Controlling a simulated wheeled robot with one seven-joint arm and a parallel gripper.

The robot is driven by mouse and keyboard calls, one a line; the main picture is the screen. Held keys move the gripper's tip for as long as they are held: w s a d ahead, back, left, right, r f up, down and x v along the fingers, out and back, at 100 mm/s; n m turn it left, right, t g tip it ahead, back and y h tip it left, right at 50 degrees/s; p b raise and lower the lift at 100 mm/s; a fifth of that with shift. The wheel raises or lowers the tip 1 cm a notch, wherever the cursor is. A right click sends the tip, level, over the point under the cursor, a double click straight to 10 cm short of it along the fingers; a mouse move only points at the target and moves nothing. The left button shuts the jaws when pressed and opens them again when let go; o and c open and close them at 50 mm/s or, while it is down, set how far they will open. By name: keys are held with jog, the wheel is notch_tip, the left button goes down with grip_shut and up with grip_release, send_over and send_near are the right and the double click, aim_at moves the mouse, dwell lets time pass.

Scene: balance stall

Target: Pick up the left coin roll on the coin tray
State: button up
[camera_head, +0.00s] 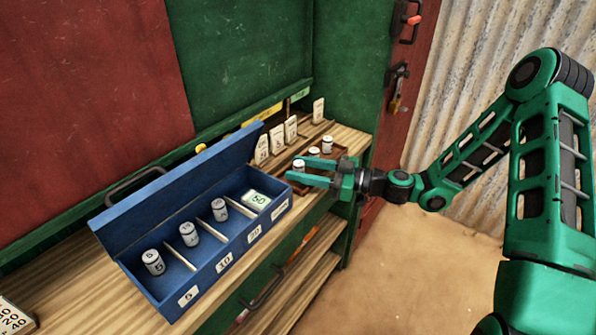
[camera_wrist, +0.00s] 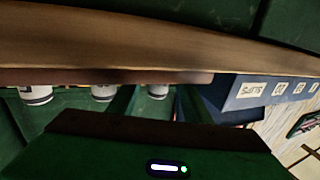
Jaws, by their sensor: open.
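The coin tray (camera_head: 338,152) is a small brown tray on the right end of the wooden counter. The left coin roll (camera_head: 299,164) on it is white with dark bands and upright. My gripper (camera_head: 291,170) is open at this roll, its fingers pointing left. In the wrist view, which is upside down, the same roll (camera_wrist: 157,91) shows between the two green fingers. Whether a finger touches it I cannot tell. The middle roll (camera_head: 313,152) and the right roll (camera_head: 327,144) stand beside it. The tray's edge (camera_wrist: 110,76) also shows in the wrist view.
A blue cash box (camera_head: 205,277) with its lid up stands left of the tray, with several rolls and a green 50 note bundle (camera_head: 256,199) inside. Upright number cards (camera_head: 277,138) stand behind the tray.

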jog(key=x, duration=0.4)
jog(key=shift+w+a, duration=0.25)
grip_shut()
jog(key=shift+r, duration=0.2)
